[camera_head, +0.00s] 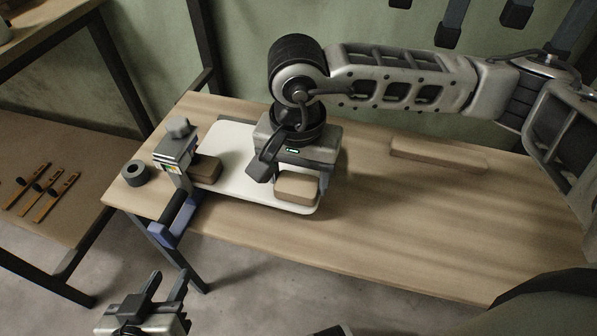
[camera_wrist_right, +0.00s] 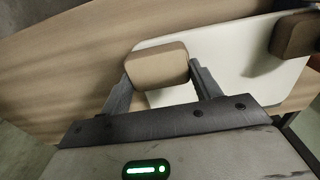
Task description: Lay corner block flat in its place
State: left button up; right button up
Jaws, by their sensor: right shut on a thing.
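The brown corner block (camera_head: 297,187) with rounded edges is at the right end of the white board (camera_head: 236,187), near its front corner. My right gripper (camera_head: 281,173) reaches down over the board and is shut on this block. In the right wrist view the block (camera_wrist_right: 157,64) sits between the two fingers (camera_wrist_right: 161,74), over the corner of the white board (camera_wrist_right: 230,68). Whether its underside touches the board is hidden. A second brown block (camera_head: 206,169) is at the board's left end, beside a clamp. My left gripper (camera_head: 167,279) is open and empty, low in front of the table.
The grey and blue clamp (camera_head: 177,158) stands at the table's left edge, with a dark ring (camera_head: 135,173) beside it. A long brown piece (camera_head: 437,154) lies at the back right. The wooden table (camera_head: 420,220) is clear at front right. Chisel-like tools (camera_head: 42,193) lie on a left shelf.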

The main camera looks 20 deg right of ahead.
jog(key=shift+f+b, duration=0.5)
jog(key=shift+b, duration=0.1)
jog(key=o, duration=0.9)
jog(key=shift+r, duration=0.1)
jog(key=shift+s+r+p, duration=0.1)
jog(key=shift+r+p, duration=1.15)
jog(key=shift+r, duration=1.7)
jog(key=shift+o, duration=0.2)
jog(key=o, duration=0.4)
jog(key=shift+c, duration=0.2)
